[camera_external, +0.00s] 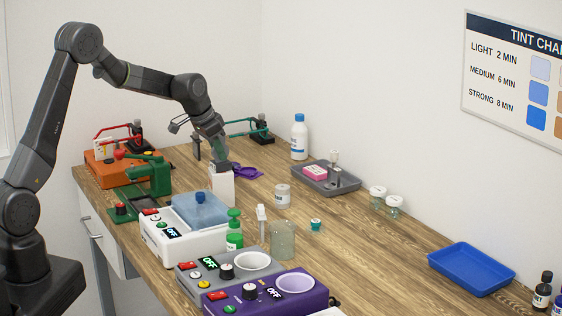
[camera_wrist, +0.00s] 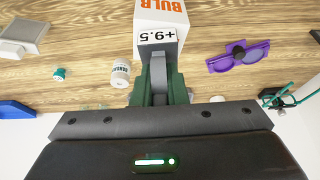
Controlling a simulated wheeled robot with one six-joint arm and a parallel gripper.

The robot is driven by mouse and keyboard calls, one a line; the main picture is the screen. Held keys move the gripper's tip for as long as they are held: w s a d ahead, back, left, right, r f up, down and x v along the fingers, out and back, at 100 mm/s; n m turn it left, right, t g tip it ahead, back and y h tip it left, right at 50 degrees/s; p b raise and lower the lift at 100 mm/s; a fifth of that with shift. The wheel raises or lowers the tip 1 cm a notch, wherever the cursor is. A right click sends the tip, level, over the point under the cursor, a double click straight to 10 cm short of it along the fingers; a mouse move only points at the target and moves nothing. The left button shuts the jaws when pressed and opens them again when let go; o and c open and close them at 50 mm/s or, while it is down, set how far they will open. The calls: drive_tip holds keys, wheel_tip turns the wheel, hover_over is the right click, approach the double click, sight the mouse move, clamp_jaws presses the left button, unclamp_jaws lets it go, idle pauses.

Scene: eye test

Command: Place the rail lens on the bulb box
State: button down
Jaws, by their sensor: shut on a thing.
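The rail lens (camera_wrist: 157,37) is a small grey block with a "+9.5" label. It also shows at my gripper's tip in the external view (camera_external: 219,166). My gripper (camera_external: 219,151) points down and is shut on it; in the wrist view the green fingers (camera_wrist: 158,92) close around its grey upright part. The bulb box (camera_external: 221,187) is white and stands upright on the table under the lens. In the wrist view the box (camera_wrist: 163,14) shows orange "BULB" lettering beyond the lens. The lens is at the box's top; I cannot tell whether they touch.
Purple glasses (camera_external: 246,171) lie just right of the box. A white lidded tester (camera_external: 186,225) and a green pump bottle (camera_external: 234,230) stand in front. A labelled white jar (camera_external: 283,195), a grey tray (camera_external: 318,182) and a white bottle (camera_external: 299,138) stand to the right.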

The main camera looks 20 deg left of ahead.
drive_tip(key=shift+f, duration=0.25)
drive_tip(key=c, duration=1.5)
unclamp_jaws()
drive_tip(key=shift+r, duration=0.1)
drive_tip(key=shift+o, duration=0.2)
drive_tip(key=shift+r, duration=0.1)
drive_tip(key=shift+r, duration=0.2)
drive_tip(key=b+v, duration=0.1)
drive_tip(key=v, duration=1.1)
drive_tip(key=shift+f, duration=0.25)
